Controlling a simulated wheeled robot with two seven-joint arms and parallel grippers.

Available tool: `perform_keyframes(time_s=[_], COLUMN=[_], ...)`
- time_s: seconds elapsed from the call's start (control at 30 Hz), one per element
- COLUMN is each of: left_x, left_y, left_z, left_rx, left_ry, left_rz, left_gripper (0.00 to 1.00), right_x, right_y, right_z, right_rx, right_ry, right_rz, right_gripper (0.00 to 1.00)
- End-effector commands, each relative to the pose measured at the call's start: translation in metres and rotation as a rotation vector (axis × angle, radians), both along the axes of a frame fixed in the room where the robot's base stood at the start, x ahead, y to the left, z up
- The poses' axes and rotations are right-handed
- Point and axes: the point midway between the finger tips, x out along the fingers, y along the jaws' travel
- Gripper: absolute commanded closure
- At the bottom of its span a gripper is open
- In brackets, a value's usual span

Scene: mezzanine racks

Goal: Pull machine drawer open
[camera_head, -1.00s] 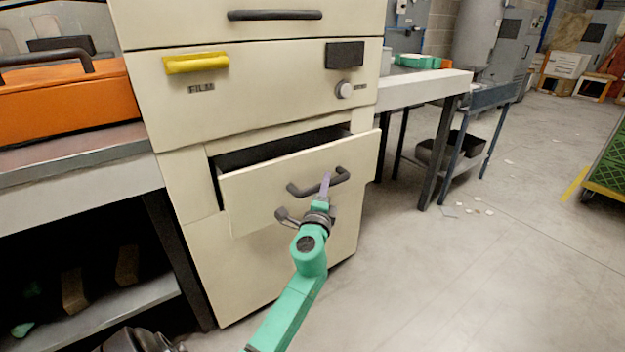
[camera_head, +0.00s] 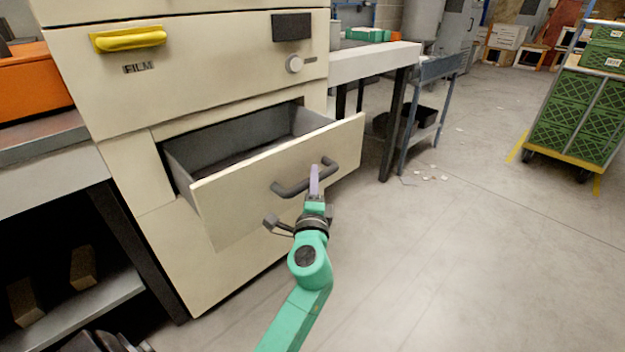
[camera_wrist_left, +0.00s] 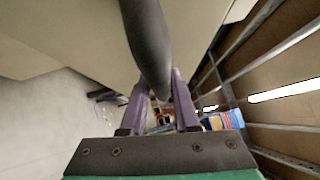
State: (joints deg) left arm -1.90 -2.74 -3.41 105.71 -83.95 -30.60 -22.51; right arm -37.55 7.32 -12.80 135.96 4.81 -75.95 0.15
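The cream machine's drawer (camera_head: 250,185) stands well open, its grey inside showing from above. Its dark curved handle (camera_head: 290,189) is on the front panel. My left gripper (camera_head: 315,178) is at the handle, its green arm reaching up from the bottom of the head view. In the left wrist view the handle bar (camera_wrist_left: 147,45) runs between the purple fingers of this gripper (camera_wrist_left: 158,88), which are closed around it. The far finger is mostly hidden in the head view. My right gripper is not in view.
A worktable (camera_head: 375,62) stands behind at right. A cart with green crates (camera_head: 575,115) stands farther right. The floor in front at right is clear.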

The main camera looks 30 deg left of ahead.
Motion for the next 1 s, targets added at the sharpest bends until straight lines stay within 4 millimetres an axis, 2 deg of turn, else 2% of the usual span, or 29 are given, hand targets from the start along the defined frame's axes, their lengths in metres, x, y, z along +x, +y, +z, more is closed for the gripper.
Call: perform_keyframes(time_s=[0.03, 0.07, 0.37, 0.47, 0.57, 0.9, 1.0], left_x=[0.000, 0.000, 0.000, -0.006, -0.020, -0.099, -0.116], left_y=[0.001, 0.001, 0.000, -0.003, -0.011, -0.052, -0.062], left_z=[-0.001, -0.001, 0.000, -0.002, -0.005, -0.019, -0.021], left_rx=[-0.001, -0.001, 0.000, 0.002, 0.001, 0.001, 0.001], left_ry=[0.001, 0.001, 0.000, 0.001, 0.002, 0.005, 0.005], left_rz=[0.001, 0.001, -0.001, -0.002, -0.004, -0.002, -0.002], left_gripper=[0.50, 0.43, 0.43, 0.43, 0.43, 0.43, 0.43], right_x=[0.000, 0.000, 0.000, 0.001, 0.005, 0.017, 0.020], right_y=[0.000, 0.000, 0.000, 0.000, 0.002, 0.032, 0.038], right_z=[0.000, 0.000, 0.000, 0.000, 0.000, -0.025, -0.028], right_rx=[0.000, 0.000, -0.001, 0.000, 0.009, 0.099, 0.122], right_ry=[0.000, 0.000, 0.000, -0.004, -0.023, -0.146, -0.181], right_rz=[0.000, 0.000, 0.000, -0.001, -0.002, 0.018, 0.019], right_gripper=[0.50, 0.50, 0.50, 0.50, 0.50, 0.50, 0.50])
